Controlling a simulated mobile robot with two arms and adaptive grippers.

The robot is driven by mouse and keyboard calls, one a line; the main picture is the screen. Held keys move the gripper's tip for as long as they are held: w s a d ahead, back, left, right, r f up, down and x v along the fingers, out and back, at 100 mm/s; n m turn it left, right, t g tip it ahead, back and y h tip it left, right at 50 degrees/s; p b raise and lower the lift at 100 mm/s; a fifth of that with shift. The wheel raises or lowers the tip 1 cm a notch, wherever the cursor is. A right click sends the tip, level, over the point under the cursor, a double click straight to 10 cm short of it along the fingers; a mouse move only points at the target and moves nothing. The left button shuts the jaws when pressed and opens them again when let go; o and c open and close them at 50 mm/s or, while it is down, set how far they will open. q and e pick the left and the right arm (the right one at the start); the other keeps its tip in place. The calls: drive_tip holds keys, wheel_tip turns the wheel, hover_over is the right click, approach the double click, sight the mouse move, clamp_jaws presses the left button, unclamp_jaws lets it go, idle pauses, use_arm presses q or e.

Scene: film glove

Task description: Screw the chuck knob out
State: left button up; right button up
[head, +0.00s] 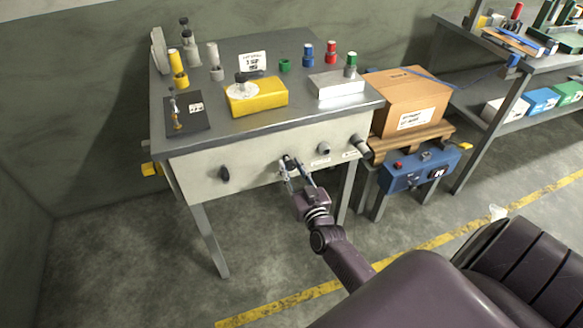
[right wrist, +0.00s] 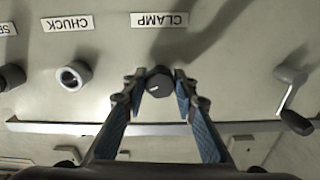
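The chuck knob is a pale ring with a dark centre (right wrist: 75,76) under the CHUCK label (right wrist: 68,23), left in the right wrist view. In the head view the chuck knob (head: 323,148) sits on the front panel (head: 262,180), right of my right gripper. My right gripper (head: 288,164) is at the panel. In the right wrist view its fingers (right wrist: 160,84) are spread either side of the dark clamp knob (right wrist: 158,80), under the CLAMP label (right wrist: 159,19), with small gaps visible; contact is unclear. My left gripper is not in view.
A crank handle (right wrist: 291,97) sits right of the clamp knob in the right wrist view. Another dark knob (right wrist: 11,78) is beyond the chuck knob. The bench top (head: 215,133) holds a yellow block (head: 262,98). A cardboard box (head: 408,98) stands to the right.

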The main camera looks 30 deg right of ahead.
drive_tip(key=c, duration=0.5)
drive_tip(key=shift+n+p, duration=0.45)
drive_tip(key=shift+n, duration=0.35)
drive_tip(key=o, duration=1.1)
drive_tip(key=shift+o, duration=0.2)
drive_tip(key=v, duration=1.2)
drive_tip(key=shift+f, duration=0.1)
